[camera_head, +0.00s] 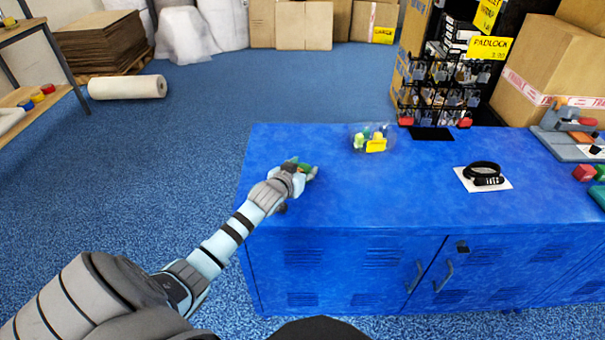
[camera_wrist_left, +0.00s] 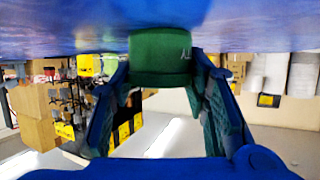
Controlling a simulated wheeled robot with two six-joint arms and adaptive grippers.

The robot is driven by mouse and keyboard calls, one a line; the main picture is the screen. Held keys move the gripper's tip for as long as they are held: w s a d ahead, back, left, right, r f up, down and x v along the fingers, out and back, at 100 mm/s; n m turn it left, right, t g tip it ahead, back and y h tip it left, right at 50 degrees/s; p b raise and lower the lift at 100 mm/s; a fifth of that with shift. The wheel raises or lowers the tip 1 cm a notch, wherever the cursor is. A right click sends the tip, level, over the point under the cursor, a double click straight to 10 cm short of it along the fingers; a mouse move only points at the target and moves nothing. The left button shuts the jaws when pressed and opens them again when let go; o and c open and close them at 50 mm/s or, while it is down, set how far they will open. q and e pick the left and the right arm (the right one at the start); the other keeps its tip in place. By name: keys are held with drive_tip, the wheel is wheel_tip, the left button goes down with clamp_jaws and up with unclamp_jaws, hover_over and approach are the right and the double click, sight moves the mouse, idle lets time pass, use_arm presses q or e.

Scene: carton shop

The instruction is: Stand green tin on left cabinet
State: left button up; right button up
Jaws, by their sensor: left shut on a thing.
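My left gripper (camera_head: 305,169) is low over the left end of the blue cabinet (camera_head: 330,205). It is shut on the green tin (camera_wrist_left: 162,55). In the left wrist view, the left gripper (camera_wrist_left: 162,75) has one finger on each side of the tin, and the tin's end is at the blue top, which appears at the upper edge of that view. I cannot tell whether the tin touches the top. In the head view, the green tin (camera_head: 306,168) is mostly hidden by the gripper. My right gripper is not in view.
A clear bag of small yellow and green items (camera_head: 362,138) lies right of the gripper. A black band on a white card (camera_head: 484,177) lies further right. A padlock rack (camera_head: 440,85) stands at the back. The cabinet top between them is free.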

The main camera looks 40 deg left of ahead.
use_arm(q)
drive_tip(key=o, duration=1.3)
drive_tip(key=shift+s+r+p, duration=0.15)
drive_tip(key=shift+r+p, duration=0.05)
drive_tip(key=shift+p, duration=0.1)
drive_tip(key=p+v, duration=0.4)
drive_tip(key=v, duration=0.7)
drive_tip(key=shift+s+d, duration=0.1)
drive_tip(key=shift+s, duration=0.2)
